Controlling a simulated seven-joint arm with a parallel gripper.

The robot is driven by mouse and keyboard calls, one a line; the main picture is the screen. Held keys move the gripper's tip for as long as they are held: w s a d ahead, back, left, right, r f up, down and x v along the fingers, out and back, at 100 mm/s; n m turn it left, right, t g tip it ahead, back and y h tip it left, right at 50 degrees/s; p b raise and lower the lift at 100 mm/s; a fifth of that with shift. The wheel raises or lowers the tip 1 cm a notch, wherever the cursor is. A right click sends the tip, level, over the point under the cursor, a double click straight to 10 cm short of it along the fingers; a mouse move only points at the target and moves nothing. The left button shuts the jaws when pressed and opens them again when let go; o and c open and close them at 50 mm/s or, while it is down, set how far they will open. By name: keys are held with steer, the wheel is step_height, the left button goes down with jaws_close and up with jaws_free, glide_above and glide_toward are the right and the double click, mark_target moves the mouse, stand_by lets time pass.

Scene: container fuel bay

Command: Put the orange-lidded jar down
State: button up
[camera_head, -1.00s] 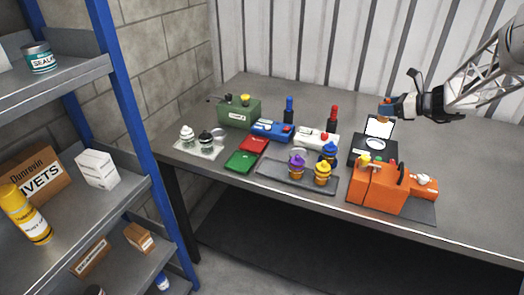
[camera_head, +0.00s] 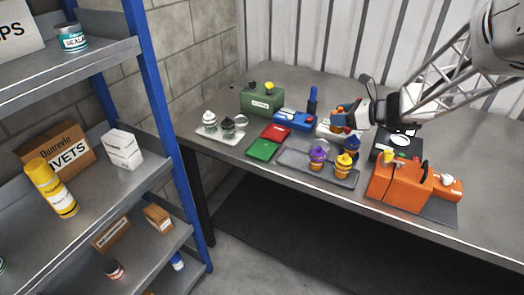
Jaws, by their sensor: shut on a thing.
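My gripper (camera_head: 350,116) is shut on the orange-lidded jar (camera_head: 337,121) and holds it over the back middle of the bench, by a white box (camera_head: 323,130). The jaws cover part of the jar. I cannot tell its exact height above the bench. A dark grey tray (camera_head: 292,160) in front holds a purple-lidded jar (camera_head: 318,158), a yellow-lidded jar (camera_head: 345,164) and a blue-lidded jar (camera_head: 352,145). A pale tray (camera_head: 208,136) at the left holds a white-lidded jar (camera_head: 208,121) and a black-lidded jar (camera_head: 228,127).
An orange machine (camera_head: 398,186) and a black case (camera_head: 385,150) stand right of the dark tray. A green box (camera_head: 262,101), a blue box (camera_head: 293,121), a blue bottle (camera_head: 312,101), and red (camera_head: 276,132) and green (camera_head: 263,149) pads lie left. Shelving (camera_head: 150,80) stands far left.

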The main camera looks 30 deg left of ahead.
steer(key=s+a+f+n+g, duration=0.1)
steer(key=s+a+f, duration=0.1)
steer(key=s+a, duration=0.4)
steer(key=s+a+f+n+g, duration=0.1)
steer(key=s+a+f, duration=0.2)
steer(key=s, duration=1)
steer(key=a, duration=0.3)
steer(key=shift+s+f+g, duration=0.3)
steer(key=shift+f, duration=0.05)
glide_above(263, 150)
steer(key=shift+s+f, duration=0.1)
steer(key=shift+f, duration=0.65)
steer(key=shift+f, duration=1.75)
steer(key=shift+f, duration=0.15)
